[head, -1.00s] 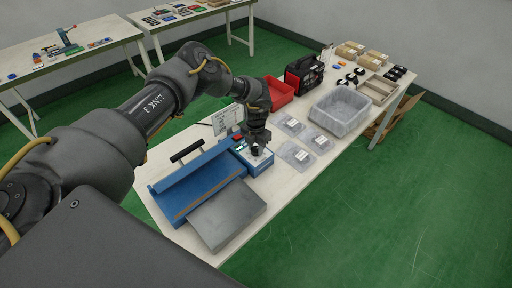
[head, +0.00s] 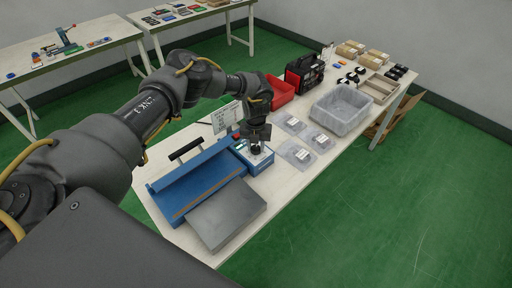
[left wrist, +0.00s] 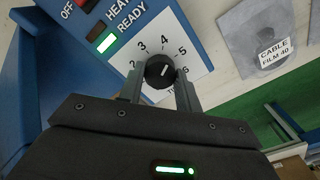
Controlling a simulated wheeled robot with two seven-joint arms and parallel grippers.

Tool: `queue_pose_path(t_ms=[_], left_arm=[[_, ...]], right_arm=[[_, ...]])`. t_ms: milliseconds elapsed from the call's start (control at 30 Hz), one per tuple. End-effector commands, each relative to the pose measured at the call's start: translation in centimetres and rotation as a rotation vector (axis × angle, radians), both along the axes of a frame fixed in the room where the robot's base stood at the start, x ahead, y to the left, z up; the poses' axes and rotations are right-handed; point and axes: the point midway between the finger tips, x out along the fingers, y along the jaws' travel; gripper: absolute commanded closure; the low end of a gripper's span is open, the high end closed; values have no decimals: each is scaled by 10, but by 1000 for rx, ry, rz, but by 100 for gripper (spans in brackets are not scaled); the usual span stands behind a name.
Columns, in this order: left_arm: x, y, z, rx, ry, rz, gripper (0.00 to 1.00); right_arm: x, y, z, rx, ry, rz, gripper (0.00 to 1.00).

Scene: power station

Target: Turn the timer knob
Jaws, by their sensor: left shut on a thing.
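The timer knob (left wrist: 160,70) is black with a white pointer line, on a white dial numbered around it, on the blue sealer's control box. In the left wrist view the pointer aims up and right, roughly between 4 and 5. My left gripper (left wrist: 160,88) has its two fingers on either side of the knob and is shut on it. In the head view the left gripper (head: 256,147) is over the control box (head: 259,162), hiding the knob. A green READY light (left wrist: 107,43) is lit. My right gripper is not in view.
The blue sealer (head: 200,182) with its grey metal plate (head: 226,213) fills the table's near end. Flat film bags (head: 297,154), a clear grey bin (head: 341,110), a red bin (head: 281,92) and a black-and-red case (head: 304,75) stand farther along.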

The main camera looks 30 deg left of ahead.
Motion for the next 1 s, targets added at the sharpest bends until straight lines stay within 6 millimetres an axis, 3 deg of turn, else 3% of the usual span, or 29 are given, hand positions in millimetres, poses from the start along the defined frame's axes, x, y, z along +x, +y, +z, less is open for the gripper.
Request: queue_pose_path(t_ms=[467, 1000], left_arm=[[1, 1, 0, -1, -2, 455, 89], [1, 1, 2, 2, -1, 969, 89]], right_arm=[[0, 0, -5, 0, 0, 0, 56], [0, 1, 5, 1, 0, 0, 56]])
